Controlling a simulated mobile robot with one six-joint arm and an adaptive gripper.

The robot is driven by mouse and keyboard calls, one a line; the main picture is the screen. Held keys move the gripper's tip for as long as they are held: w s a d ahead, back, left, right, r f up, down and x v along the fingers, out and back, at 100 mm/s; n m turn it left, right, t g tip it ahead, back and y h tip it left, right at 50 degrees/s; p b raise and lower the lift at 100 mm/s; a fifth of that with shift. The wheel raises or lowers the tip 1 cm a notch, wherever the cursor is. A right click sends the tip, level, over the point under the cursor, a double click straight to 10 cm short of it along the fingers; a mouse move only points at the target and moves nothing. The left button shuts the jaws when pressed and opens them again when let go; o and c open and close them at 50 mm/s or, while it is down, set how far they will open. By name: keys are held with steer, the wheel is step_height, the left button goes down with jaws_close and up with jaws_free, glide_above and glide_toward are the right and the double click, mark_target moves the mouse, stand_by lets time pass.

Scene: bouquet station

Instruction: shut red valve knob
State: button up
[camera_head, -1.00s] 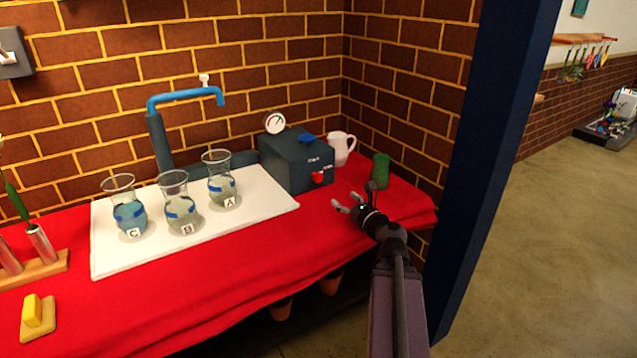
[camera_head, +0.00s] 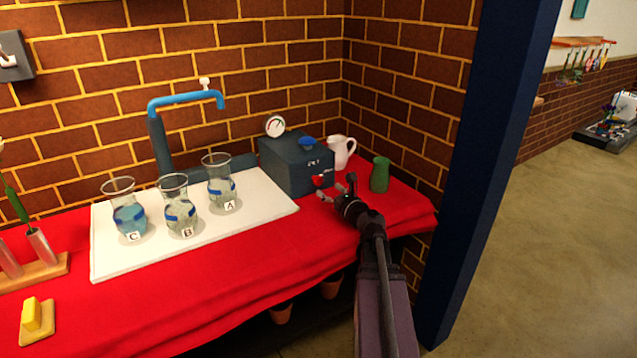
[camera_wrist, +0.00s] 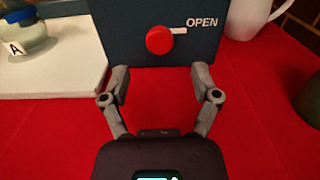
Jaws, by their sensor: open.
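The red valve knob (camera_wrist: 159,40) is on the front face of a dark blue-grey box (camera_wrist: 118,22). A pale pointer sticks out from the knob to the right, toward the word OPEN. In the head view the knob (camera_head: 318,181) is partly hidden by my gripper (camera_head: 336,190). In the wrist view my gripper (camera_wrist: 161,82) is open and empty, its two fingers spread below and to either side of the knob. The fingertips look close to the box front; I cannot tell whether they touch it.
A white pitcher (camera_head: 340,152) and a green vase (camera_head: 380,175) stand right of the box. Glass vases A (camera_head: 221,189), B (camera_head: 179,214) and C (camera_head: 129,218) stand on a white board (camera_head: 255,212) at left. A gauge (camera_head: 275,126) and blue knob (camera_head: 307,142) top the box.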

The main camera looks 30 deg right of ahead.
mark_target(320, 182)
steer(key=shift+w+a, duration=0.1)
steer(key=shift+w, duration=3.1)
steer(key=shift+c, duration=0.2)
jaws_close()
